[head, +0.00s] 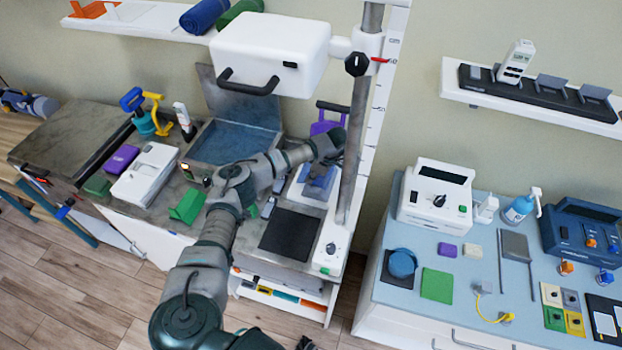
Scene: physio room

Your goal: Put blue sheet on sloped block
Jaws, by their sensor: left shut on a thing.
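The blue sheet (318,186) is at my left gripper (322,170), over the white stand to the right of the blue-lined box. My left gripper is shut on the sheet, and the wrist partly hides it. I cannot tell whether the sheet touches what is below it. A green block with sloping sides (187,206) stands on the grey bench top, left of my left forearm. I cannot tell for certain whether it is the task's sloped block.
A white device head (270,52) on an upright post (358,130) hangs close above my left wrist. An open blue-lined box (238,142) lies behind the forearm. A black pad (290,234) lies in front. A blue-topped table (455,325) with devices stands right.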

